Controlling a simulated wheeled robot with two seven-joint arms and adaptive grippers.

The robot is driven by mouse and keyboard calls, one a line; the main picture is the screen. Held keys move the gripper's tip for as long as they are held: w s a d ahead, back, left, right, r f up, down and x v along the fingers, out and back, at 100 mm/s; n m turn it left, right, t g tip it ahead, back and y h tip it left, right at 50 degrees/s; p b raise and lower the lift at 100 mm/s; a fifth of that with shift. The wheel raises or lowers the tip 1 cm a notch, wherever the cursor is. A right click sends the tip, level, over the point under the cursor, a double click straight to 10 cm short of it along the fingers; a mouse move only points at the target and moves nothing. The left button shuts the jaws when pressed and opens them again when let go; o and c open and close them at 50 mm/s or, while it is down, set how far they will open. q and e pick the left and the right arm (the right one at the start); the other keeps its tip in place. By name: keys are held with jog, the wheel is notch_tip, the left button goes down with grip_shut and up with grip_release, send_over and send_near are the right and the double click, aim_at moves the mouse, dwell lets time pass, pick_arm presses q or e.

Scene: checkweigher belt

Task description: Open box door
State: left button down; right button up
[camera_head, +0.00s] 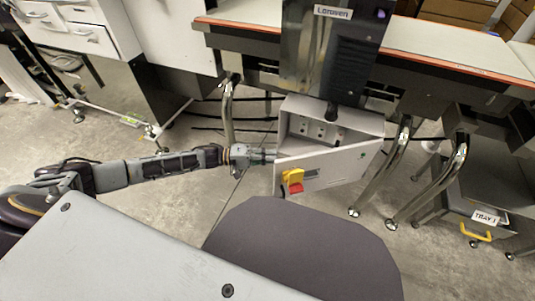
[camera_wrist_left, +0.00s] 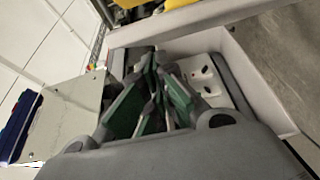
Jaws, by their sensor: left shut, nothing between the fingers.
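The grey control box (camera_head: 358,120) hangs under the machine in the middle of the head view. Its door (camera_head: 342,164), with a yellow and red switch (camera_head: 293,180), stands away from the box front, so the inside shows above it. My left gripper (camera_head: 268,156) is at the left side of the box, by the gap between door and body. In the left wrist view its green-padded fingers (camera_wrist_left: 156,72) are together and empty, beside the opening. The box's pale inner plate with dark holes (camera_wrist_left: 207,82) shows beyond them. Contact with the door cannot be told. My right gripper is not in view.
A conveyor frame (camera_head: 440,50) runs above and behind the box. Bent metal legs (camera_head: 405,170) stand right of it, and another leg (camera_head: 228,105) stands to the left. A white drawer cabinet (camera_head: 85,35) is at the upper left. Open floor (camera_head: 190,205) lies below my arm.

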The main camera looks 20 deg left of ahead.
pick_arm(q)
jog(key=shift+s+d, duration=0.35)
jog(key=shift+s, duration=0.15)
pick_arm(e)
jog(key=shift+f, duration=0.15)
pick_arm(q)
jog(key=shift+s+d, duration=0.1)
jog(key=shift+s, duration=0.05)
